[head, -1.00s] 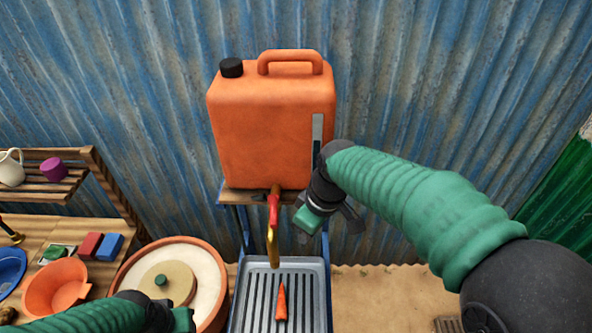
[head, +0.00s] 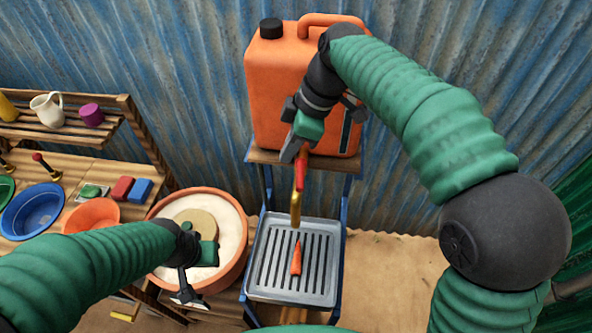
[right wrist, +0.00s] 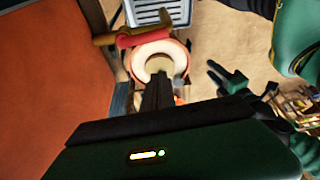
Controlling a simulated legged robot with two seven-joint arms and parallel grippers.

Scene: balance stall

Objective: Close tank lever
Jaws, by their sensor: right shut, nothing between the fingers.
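The orange tank (head: 270,100) with a black cap stands on a wooden-topped stand. At its lower front is a brass tap (head: 296,208) with a red lever (head: 300,172). In the right wrist view the red lever (right wrist: 133,38) lies beside the brass tap (right wrist: 165,17), beyond my fingertips. My right gripper (head: 290,153) is shut and empty, in front of the tank and just above the lever; I cannot tell if it touches. My left gripper (head: 186,288) hangs low by the round clay vessel, also seen in the right wrist view (right wrist: 226,74); its jaw opening is unclear.
A slatted grey tray (head: 262,285) below the tap holds an orange carrot (head: 297,262). The round clay vessel (head: 232,272) is left of it. A shelf (head: 75,133) and a table with bowls (head: 33,212) stand at left. Corrugated wall is behind; the ground at right is clear.

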